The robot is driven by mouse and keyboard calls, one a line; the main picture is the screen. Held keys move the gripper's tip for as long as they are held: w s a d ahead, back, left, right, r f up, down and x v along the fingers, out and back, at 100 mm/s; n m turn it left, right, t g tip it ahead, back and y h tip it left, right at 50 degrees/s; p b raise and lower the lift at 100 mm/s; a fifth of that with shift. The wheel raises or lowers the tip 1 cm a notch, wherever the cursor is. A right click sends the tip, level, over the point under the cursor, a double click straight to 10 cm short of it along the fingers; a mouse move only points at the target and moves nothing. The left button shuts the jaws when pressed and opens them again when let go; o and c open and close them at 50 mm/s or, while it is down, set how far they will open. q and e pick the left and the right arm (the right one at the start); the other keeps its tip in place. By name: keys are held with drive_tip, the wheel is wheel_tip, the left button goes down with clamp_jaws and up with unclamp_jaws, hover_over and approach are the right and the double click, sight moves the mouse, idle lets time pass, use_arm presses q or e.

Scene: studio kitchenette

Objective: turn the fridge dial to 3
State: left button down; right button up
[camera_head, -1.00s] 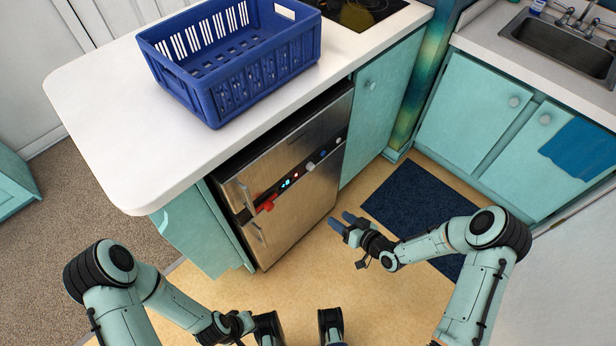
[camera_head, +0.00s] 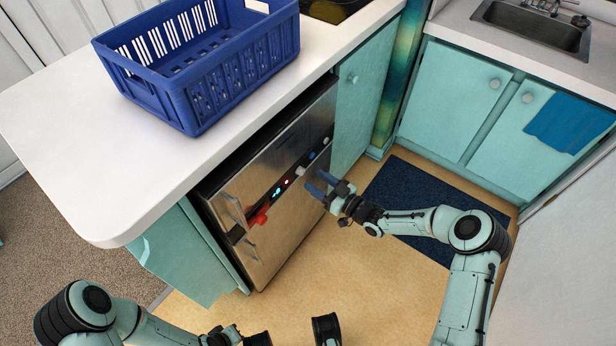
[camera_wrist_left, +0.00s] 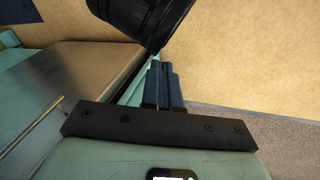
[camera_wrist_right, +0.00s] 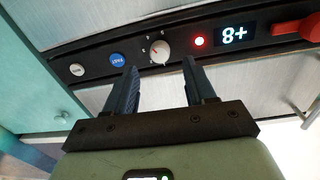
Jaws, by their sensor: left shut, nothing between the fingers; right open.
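The fridge (camera_head: 290,215) has a steel front with a dark control strip. In the head view the dial (camera_head: 299,171) is tiny. My right gripper (camera_head: 320,182) is open and empty in front of the strip. In the right wrist view its fingertips (camera_wrist_right: 160,62) lie to either side of the dial, apart from it. My left gripper (camera_wrist_left: 162,72) is shut and empty, low near the fridge's left side.
Beside the dial are a blue button (camera_wrist_right: 118,60), a white button (camera_wrist_right: 77,70), a red light (camera_wrist_right: 199,41), a lit display (camera_wrist_right: 234,36) and a red part (camera_wrist_right: 300,27). The counter (camera_head: 60,165) with a blue crate (camera_head: 215,85) overhangs the fridge. Floor is free in front.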

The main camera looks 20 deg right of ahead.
sight(303, 173)
use_arm(q)
drive_tip(key=shift+w+a+f+b, duration=0.35)
drive_tip(key=shift+w+f, duration=0.1)
drive_tip(key=shift+w, duration=0.2)
use_arm(e)
drive_tip(key=shift+x, duration=2.1)
clamp_jaws()
use_arm(q)
drive_tip(key=shift+t, duration=0.3)
use_arm(e)
drive_tip(key=shift+n+b, duration=0.45)
drive_tip(key=shift+n, duration=0.35)
drive_tip(key=n+b, duration=0.4)
drive_tip(key=n, duration=0.3)
drive_tip(key=shift+f, duration=0.1)
use_arm(q)
drive_tip(key=s+a+f+g, duration=0.2)
drive_tip(key=s+f+g, duration=0.1)
drive_tip(key=s+f, duration=0.5)
drive_tip(key=shift+f+n+b, duration=0.2)
drive_tip(key=shift+n+b, duration=0.1)
drive_tip(key=shift+n, duration=0.1)
use_arm(e)
drive_tip(key=shift+n, duration=0.8)
